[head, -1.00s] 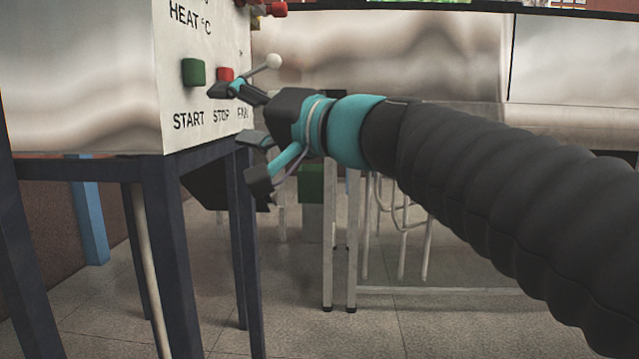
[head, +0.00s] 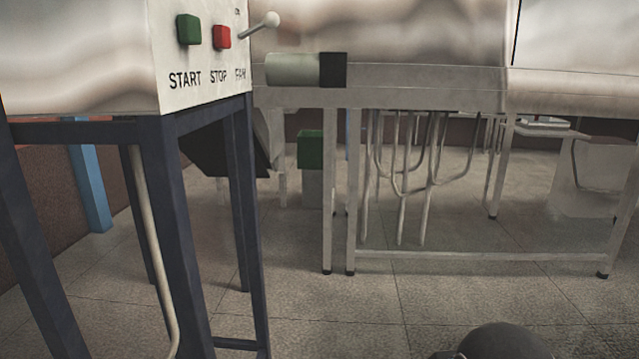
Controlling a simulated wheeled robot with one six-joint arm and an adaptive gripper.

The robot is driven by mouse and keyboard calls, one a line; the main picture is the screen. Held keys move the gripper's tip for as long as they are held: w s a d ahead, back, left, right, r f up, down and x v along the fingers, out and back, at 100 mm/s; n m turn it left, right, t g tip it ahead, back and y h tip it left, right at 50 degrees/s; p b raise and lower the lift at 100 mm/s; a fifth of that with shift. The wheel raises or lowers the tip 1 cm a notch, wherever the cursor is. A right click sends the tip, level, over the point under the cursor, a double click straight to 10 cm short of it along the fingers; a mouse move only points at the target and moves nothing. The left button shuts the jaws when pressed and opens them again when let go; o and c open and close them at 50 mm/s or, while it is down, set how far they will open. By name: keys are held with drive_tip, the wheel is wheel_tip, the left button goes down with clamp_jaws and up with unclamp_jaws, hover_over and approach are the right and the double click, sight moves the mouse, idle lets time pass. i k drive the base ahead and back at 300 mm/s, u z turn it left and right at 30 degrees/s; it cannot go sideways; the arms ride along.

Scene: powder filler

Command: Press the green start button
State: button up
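The green start button (head: 189,30) is a square knob on the white front panel of the machine (head: 165,60), above the printed word START. A red stop button (head: 222,37) sits just right of it, above the word STOP. A lever with a pale ball end (head: 271,20) sticks out farther right, above a partly readable label. Nothing touches the green button. My gripper is not in view; only a dark rounded part shows at the bottom edge, right of centre.
The machine stands on a dark blue frame (head: 170,200). A pale cylinder with a dark end (head: 295,69) lies behind it, by a metal bench (head: 420,85) with stool legs beneath. A green-topped object (head: 311,149) stands under the bench. The tiled floor in front is clear.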

sight(189, 28)
drive_tip(key=u, duration=1.3)
